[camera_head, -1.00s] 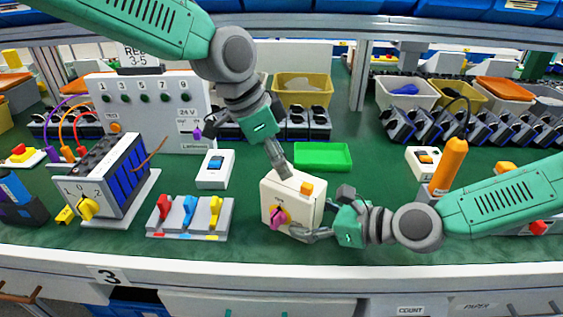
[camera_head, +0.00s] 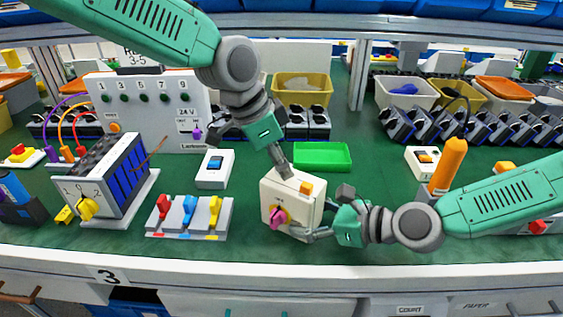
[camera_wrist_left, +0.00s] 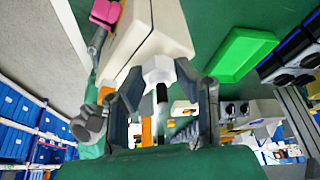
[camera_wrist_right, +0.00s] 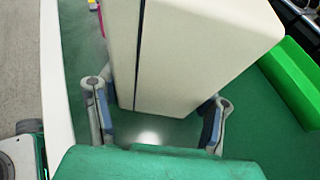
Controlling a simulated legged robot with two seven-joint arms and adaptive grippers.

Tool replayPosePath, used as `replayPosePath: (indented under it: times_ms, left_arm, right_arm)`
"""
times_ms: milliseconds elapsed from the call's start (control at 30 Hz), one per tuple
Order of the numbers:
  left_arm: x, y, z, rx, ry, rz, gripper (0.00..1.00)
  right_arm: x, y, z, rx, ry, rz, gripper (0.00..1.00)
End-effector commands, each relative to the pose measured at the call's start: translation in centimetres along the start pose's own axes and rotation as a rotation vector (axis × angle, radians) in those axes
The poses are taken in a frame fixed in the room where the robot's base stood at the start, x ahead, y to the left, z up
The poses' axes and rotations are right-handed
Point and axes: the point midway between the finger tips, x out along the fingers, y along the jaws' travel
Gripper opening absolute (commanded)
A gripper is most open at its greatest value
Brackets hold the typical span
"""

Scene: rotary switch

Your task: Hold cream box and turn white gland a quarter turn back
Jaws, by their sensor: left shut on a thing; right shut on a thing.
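The cream box (camera_head: 302,215) stands upright near the front of the green bench, with a pink knob (camera_head: 278,217) on its front and an orange button (camera_head: 306,188) on top. My right gripper (camera_head: 328,212) is shut on the box from the right; in the right wrist view its fingers flank the cream box (camera_wrist_right: 190,50). My left gripper (camera_head: 285,172) comes down from above onto the box. In the left wrist view, the white gland (camera_wrist_left: 159,70) sits between its fingers at the box's end, with a dark stub below it. The gland is hidden in the head view.
A green tray (camera_head: 322,156) lies behind the box. A lever panel (camera_head: 190,217) and a white rocker switch box (camera_head: 213,170) stand to the left. An orange post (camera_head: 447,165) stands to the right, behind my right arm. The bench front edge is close.

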Motion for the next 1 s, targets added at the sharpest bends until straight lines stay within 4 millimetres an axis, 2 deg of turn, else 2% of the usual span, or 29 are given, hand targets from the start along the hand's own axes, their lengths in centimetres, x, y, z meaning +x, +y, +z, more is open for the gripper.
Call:
replayPosePath:
  times_ms: [700,1000]
  left_arm:
    - [0.0,0.28,-0.05,-0.501,-0.002,-0.211,0.0]
    - [0.05,0.34,-0.1,-0.637,-0.001,-0.265,0.0]
  right_arm:
    - [0.0,0.05,-0.12,0.0,0.002,0.001,0.3]
    - [0.03,0.04,-0.11,0.0,0.003,0.001,0.3]
